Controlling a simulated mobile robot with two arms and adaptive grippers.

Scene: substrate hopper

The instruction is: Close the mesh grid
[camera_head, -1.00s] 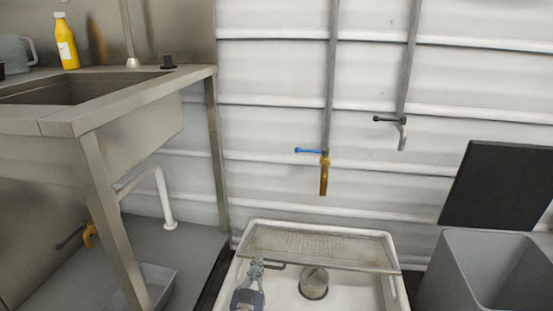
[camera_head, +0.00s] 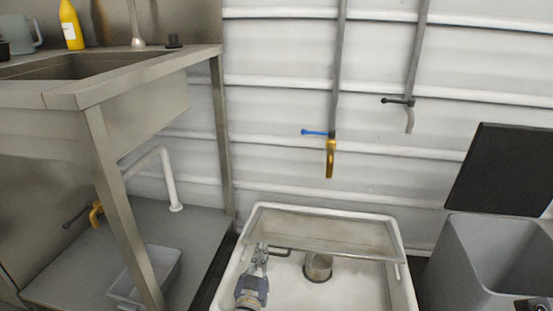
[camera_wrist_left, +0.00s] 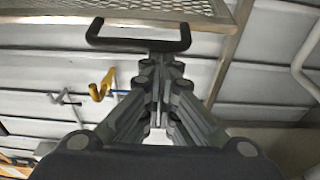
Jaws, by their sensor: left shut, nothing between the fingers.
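The mesh grid (camera_head: 325,232) is a thin metal panel with a frame at the back of the white basin (camera_head: 408,285). It looks tilted up, with its front edge raised above the basin. A dark handle (camera_head: 291,253) is on that edge. In the left wrist view, the mesh grid (camera_wrist_left: 165,8) is at the top with its black U-shaped handle (camera_wrist_left: 140,45) below. My left gripper (camera_head: 262,250) is shut and empty, its fingertips (camera_wrist_left: 160,57) at the handle. I cannot tell whether they touch. A dark part at the head view's bottom right may be my right gripper (camera_head: 530,304); its fingers are unclear.
A round metal drain piece (camera_head: 318,267) stands in the basin. A grey bin (camera_head: 480,265) with a raised black lid (camera_head: 502,170) is at the right. A yellow tap (camera_head: 331,160) hangs above the basin. A steel sink table (camera_head: 130,90) stands at the left.

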